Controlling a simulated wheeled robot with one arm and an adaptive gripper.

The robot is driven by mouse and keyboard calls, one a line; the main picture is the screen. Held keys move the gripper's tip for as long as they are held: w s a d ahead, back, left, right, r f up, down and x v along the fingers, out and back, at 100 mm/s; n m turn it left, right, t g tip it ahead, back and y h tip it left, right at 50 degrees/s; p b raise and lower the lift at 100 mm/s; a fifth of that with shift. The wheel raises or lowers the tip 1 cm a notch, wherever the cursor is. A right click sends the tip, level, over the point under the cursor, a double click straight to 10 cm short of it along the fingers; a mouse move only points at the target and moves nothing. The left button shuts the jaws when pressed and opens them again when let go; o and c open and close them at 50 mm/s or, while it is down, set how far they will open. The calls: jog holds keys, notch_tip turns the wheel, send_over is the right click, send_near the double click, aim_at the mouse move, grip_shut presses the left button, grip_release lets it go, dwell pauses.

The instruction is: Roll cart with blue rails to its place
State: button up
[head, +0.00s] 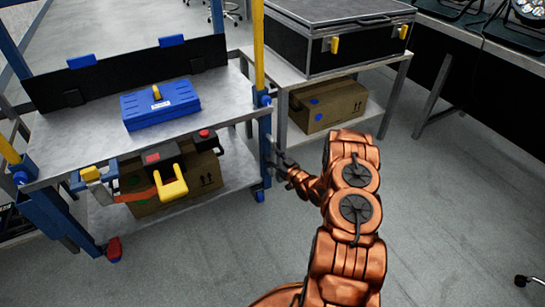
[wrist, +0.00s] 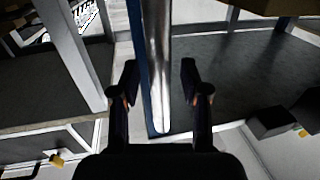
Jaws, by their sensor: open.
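The cart with blue rails (head: 58,215) stands at the left in the head view, with grey shelves and blue corner posts. A blue toolbox (head: 160,105) lies on its top shelf and a cardboard box (head: 205,172) sits on the lower one. My gripper (head: 281,165) is at the cart's right front post (head: 265,135). In the wrist view my gripper (wrist: 158,85) is open, and an upright post (wrist: 155,60) with a blue edge and shiny face stands between its fingers. Neither finger clearly touches it.
A grey table (head: 396,75) with a black case (head: 340,38) stands close behind the cart's right side; a cardboard box (head: 325,105) is below. A black-draped table (head: 480,85) with lamps (head: 530,12) is at the right.

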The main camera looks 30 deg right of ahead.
grip_shut()
jog(key=shift+s, duration=0.15)
dwell(0.5)
